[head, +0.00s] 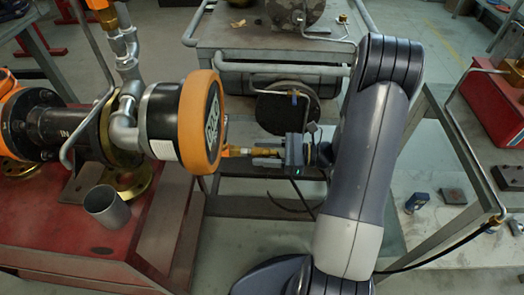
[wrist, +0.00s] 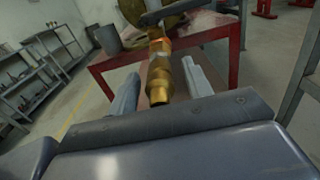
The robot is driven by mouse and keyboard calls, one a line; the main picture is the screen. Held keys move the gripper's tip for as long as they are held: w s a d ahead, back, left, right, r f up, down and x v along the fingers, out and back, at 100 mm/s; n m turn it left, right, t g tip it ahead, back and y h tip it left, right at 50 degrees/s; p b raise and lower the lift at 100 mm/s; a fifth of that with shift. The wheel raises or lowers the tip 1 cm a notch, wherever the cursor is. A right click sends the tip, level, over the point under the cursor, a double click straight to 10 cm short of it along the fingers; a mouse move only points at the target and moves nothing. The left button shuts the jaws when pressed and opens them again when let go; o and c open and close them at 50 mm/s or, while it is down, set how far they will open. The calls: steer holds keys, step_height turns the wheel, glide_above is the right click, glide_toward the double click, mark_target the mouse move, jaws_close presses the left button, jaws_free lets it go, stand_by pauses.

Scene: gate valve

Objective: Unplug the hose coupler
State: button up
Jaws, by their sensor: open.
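The hose coupler (wrist: 158,82) is a brass, stepped cylinder in the wrist view, with an orange part at its far end. It lies between the two grey fingers of my gripper (wrist: 160,72), with a visible gap on each side. In the head view the coupler (head: 237,152) shows as a small brass and orange piece just right of the round orange-rimmed gauge face (head: 203,122). My gripper (head: 256,156) is open around it, coming from the right. Finger contact is not visible. In the head view the fingers hide part of the coupler.
A red bench (head: 60,235) carries the flanged valve body (head: 60,130), grey pipes and a metal cup (head: 106,206). Behind stands a grey steel table (head: 240,35) with a dark round disc (head: 287,108) below it. A grey frame and red cabinet (head: 492,100) stand at right.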

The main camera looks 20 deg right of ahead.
jaws_close()
stand_by(0.5)
steer(key=v, duration=0.6)
steer(key=shift+p, duration=0.3)
stand_by(0.8)
